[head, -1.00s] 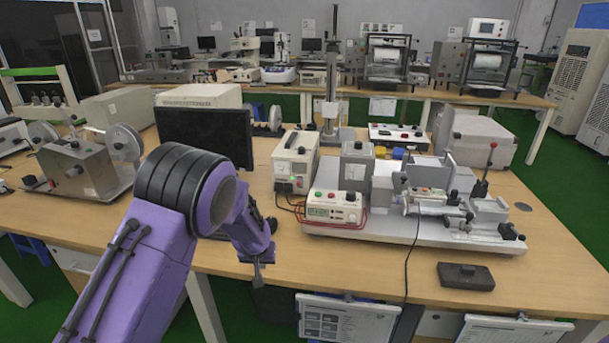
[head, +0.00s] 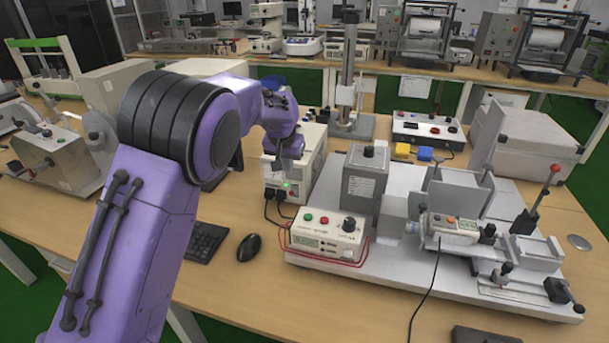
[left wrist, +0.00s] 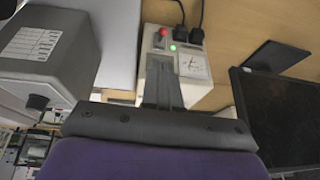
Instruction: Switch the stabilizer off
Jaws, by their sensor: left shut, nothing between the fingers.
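The stabilizer, a cream box (head: 311,163), stands on the table left of the large grey test rig. Its front has a lit green lamp, and black plugs and cables at the bottom. In the left wrist view the stabilizer (left wrist: 203,83) appears upside down, with a red switch (left wrist: 163,33), the green lamp (left wrist: 173,47) and a white dial meter (left wrist: 194,66). My left gripper (head: 278,167) is shut and empty, at the upper front of the stabilizer. In the left wrist view its fingers (left wrist: 160,62) cover part of the front panel. Contact cannot be told. My right gripper is not in view.
A small control box (head: 326,236) with buttons and red wires stands in front of the stabilizer. A grey block (head: 364,185) with a knob stands to its right. A black mouse (head: 249,247) and keyboard (head: 205,244) lie on the table. A dark monitor (left wrist: 275,118) is close by.

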